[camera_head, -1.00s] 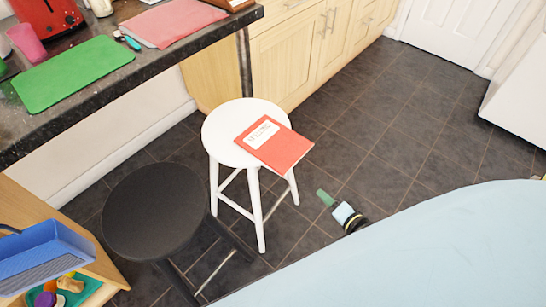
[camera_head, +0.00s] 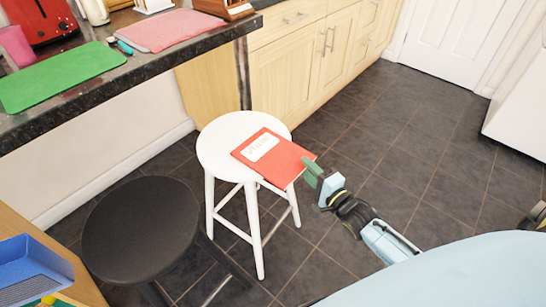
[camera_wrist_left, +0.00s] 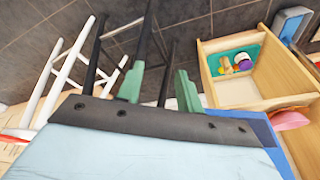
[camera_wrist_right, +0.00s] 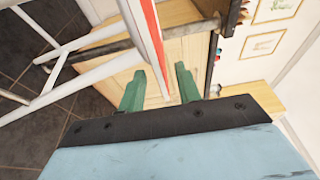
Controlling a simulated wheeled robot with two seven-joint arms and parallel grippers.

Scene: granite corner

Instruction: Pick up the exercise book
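The exercise book (camera_head: 284,166) is red with a white label. It lies flat on the round white stool (camera_head: 222,142), its right part overhanging the seat edge. My right gripper (camera_head: 313,171) is at the book's overhanging right end. In the right wrist view the book (camera_wrist_right: 153,38) shows edge-on, reaching down between the two green fingers of the right gripper (camera_wrist_right: 160,88). These fingers are apart; I cannot tell whether either touches the book. My left gripper (camera_wrist_left: 158,88) is open and empty in the left wrist view, and is not seen in the head view.
A black stool (camera_head: 140,232) stands at the front left of the white one. The dark counter (camera_head: 150,57) at upper left holds a green mat (camera_head: 60,76), a pink folder (camera_head: 170,28) and a red toaster (camera_head: 40,18). A blue tray (camera_head: 32,268) is at lower left.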

